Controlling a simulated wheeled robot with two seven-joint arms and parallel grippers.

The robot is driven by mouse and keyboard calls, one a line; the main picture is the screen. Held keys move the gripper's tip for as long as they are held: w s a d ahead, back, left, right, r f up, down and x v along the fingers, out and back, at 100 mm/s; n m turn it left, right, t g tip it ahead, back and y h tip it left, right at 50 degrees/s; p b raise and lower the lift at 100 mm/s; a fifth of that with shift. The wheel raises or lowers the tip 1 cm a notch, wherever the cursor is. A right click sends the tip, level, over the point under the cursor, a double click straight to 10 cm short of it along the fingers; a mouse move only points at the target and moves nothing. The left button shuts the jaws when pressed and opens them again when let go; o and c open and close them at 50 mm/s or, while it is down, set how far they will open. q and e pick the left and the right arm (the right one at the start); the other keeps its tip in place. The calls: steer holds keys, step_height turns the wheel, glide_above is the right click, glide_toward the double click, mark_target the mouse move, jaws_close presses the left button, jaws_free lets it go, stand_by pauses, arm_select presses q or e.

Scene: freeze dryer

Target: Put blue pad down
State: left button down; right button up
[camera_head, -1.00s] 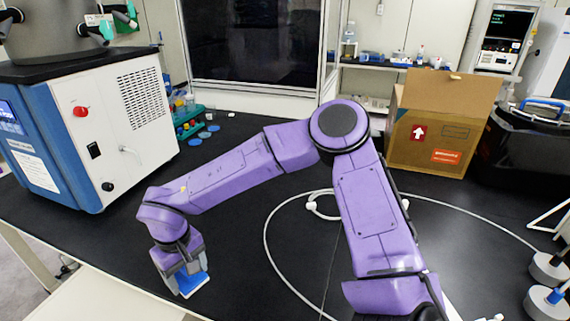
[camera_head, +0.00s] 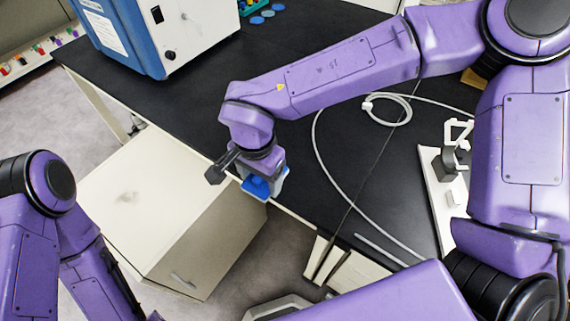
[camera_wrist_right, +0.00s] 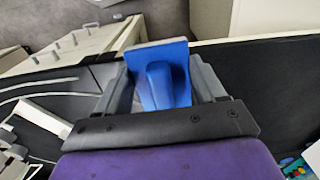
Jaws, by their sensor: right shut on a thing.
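The blue pad (camera_head: 257,186) is in my right gripper (camera_head: 264,186) in the head view, near the front edge of the black bench (camera_head: 300,150). In the right wrist view the blue pad (camera_wrist_right: 160,70) sits between the two grey fingers, with its raised handle toward the gripper and its flat plate beyond the fingertips. The gripper is shut on it. The pad appears held above the bench edge; its exact height is hard to tell. My left arm shows at the lower left of the head view, but its gripper is not in view.
A beige cabinet (camera_head: 150,200) stands below the bench's front edge. The blue and white freeze dryer (camera_head: 160,35) stands at the back left. A white hose (camera_head: 318,150) loops across the bench right of the gripper. Bare bench top lies behind the gripper.

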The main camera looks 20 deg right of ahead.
steer(key=shift+w+d+f, duration=0.1)
steer(key=shift+w, duration=0.05)
steer(key=w+d+f+p, duration=0.1)
steer(key=w+d+f, duration=0.1)
steer(key=w+f, duration=0.1)
steer(key=w+d+f+p, duration=0.2)
steer(key=w+d+f, duration=0.1)
steer(key=w, duration=0.1)
steer(key=w+d+f+p, duration=0.1)
steer(key=w+d+f, duration=0.1)
steer(key=w+f, duration=0.1)
steer(key=shift+w+d+f, duration=0.3)
steer(key=shift+w+d, duration=0.05)
step_height(320, 180, down, 3)
steer(key=shift+r+p, duration=0.1)
steer(key=shift+p, duration=0.2)
steer(key=shift+f, duration=0.25)
steer(key=o, duration=0.9)
steer(key=shift+f, duration=0.15)
steer(key=shift+o, duration=0.2)
